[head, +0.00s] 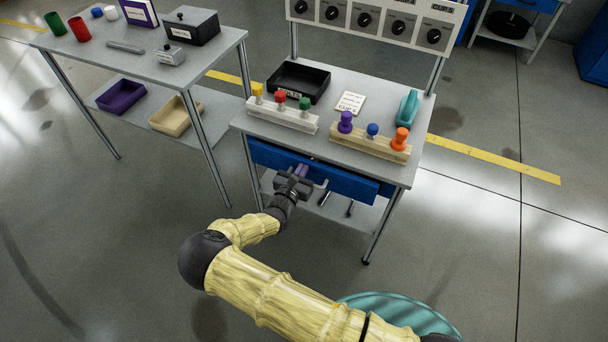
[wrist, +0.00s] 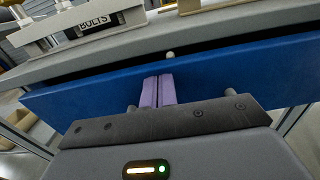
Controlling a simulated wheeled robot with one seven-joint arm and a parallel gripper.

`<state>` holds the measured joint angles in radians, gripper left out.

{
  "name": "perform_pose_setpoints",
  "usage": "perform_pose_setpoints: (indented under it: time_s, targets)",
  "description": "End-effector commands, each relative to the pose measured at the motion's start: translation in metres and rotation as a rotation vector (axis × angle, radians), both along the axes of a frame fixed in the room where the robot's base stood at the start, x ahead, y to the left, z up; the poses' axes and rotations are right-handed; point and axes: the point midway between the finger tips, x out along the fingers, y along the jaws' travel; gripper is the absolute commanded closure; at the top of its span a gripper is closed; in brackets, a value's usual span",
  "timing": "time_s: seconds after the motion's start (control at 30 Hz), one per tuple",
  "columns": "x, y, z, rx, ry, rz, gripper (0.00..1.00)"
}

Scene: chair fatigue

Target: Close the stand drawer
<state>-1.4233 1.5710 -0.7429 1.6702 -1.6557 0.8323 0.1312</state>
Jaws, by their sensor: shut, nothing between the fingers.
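The stand (head: 381,171) is a grey table with a blue drawer (head: 341,180) under its top. In the wrist view the blue drawer front (wrist: 225,78) spans the picture, with a dark gap above it below the tabletop edge, so it looks slightly open. My gripper (head: 300,170) is at the drawer front, left of its middle. Its purple fingers (wrist: 158,92) are shut together with nothing between them, pointing at the drawer front. I cannot tell whether they touch it. Small round ends of the drawer's handle posts seem to show near the fingers; the handle is mostly hidden.
On the stand are a black tray (head: 299,82), a white peg block (head: 282,115), a wooden peg block (head: 370,147), a card (head: 350,103) and a teal tool (head: 407,108). Another table (head: 140,62) stands at the left. Open floor lies in front.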

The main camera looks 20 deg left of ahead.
Motion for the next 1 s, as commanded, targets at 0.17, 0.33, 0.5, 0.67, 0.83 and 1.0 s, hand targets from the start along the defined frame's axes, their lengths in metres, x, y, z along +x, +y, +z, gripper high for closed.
perform_pose_setpoints:
  time_s: [0.17, 0.33, 0.5, 0.67, 0.83, 1.0]
  targets:
    - [0.024, -0.004, 0.000, 0.000, 0.001, -0.001, 1.00]
    - [0.036, -0.006, 0.000, -0.001, 0.001, 0.000, 1.00]
    - [0.042, -0.007, 0.000, -0.001, -0.001, -0.001, 1.00]
    - [0.044, -0.008, 0.002, 0.000, -0.003, -0.002, 1.00]
    - [0.045, -0.008, 0.003, 0.000, -0.005, -0.003, 1.00]
    - [0.042, -0.008, 0.004, 0.000, -0.004, -0.003, 1.00]
